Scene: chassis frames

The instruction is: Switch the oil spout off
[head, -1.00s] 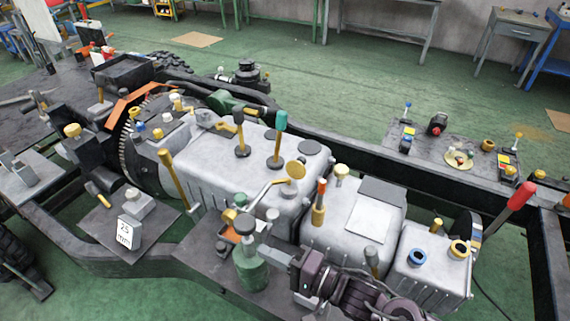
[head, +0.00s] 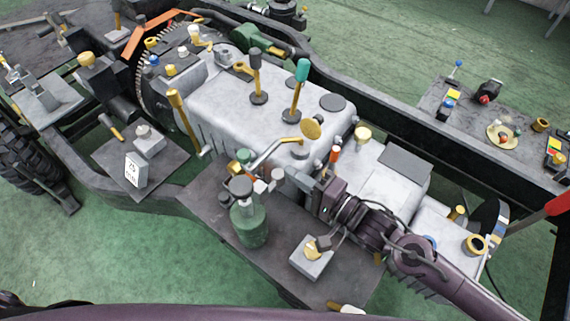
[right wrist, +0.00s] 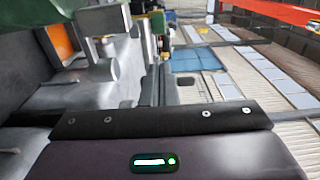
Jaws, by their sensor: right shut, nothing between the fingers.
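A green oil bottle (head: 248,222) with a grey cap stands on the dark plate in front of the grey housing. Small grey and green fittings sit by its top. My right gripper (head: 288,176) is shut and empty, just right of the fittings, close to the tube's lower part. Whether it touches them is unclear. My left gripper is out of view.
The grey housing (head: 225,100) carries upright levers, one teal-topped (head: 302,70) and one dark-topped (head: 255,62). A grey box with a gold top (head: 312,258) sits below my right wrist. A side plate (head: 490,115) with small parts is at the right.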

